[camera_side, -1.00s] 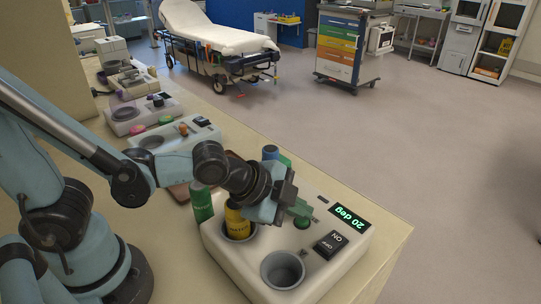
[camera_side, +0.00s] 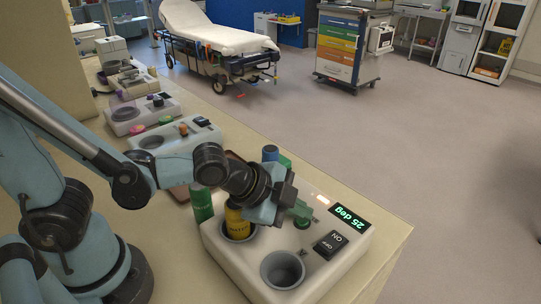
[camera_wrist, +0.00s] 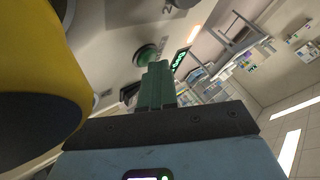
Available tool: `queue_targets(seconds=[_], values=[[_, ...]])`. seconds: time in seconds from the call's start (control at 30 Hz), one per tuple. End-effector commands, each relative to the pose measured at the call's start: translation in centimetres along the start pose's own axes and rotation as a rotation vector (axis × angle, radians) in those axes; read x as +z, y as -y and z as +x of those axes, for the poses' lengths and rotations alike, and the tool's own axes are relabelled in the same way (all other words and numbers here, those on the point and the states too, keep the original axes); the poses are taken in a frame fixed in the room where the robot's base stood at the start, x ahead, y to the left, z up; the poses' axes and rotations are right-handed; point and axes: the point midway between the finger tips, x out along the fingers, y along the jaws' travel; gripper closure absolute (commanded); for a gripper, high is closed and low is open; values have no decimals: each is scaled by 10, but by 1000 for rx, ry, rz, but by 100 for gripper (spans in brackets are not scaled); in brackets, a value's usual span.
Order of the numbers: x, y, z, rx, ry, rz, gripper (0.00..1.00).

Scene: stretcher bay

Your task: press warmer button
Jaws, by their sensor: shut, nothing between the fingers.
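The warmer (camera_side: 225,258) is a pale box at the counter's near end. Its display (camera_side: 349,218) reads 25 deg, and a small lamp (camera_side: 321,199) beside it is lit, showing orange in the wrist view (camera_wrist: 193,34). A round green button (camera_side: 302,223) lies on its top; it also shows in the wrist view (camera_wrist: 145,54). My gripper (camera_side: 300,210) has its green fingers together, tips right at the button; I cannot tell if they touch it. The wrist view shows the shut fingers (camera_wrist: 155,85) pointing toward the button, partly covering it.
A yellow bottle (camera_side: 237,222) stands in one well beside my gripper; the front well (camera_side: 282,270) is empty. A black on/off switch (camera_side: 330,244) is on the warmer. A green bottle (camera_side: 201,203) and a blue-capped one (camera_side: 270,153) stand behind. More devices (camera_side: 175,139) line the counter.

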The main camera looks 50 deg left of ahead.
Motion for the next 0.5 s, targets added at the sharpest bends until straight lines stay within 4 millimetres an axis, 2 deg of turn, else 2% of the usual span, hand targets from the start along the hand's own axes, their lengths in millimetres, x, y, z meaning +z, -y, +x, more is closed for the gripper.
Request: queue_targets(seconds=[0.5], values=[[-10,10,-15,1,0,0,100]])
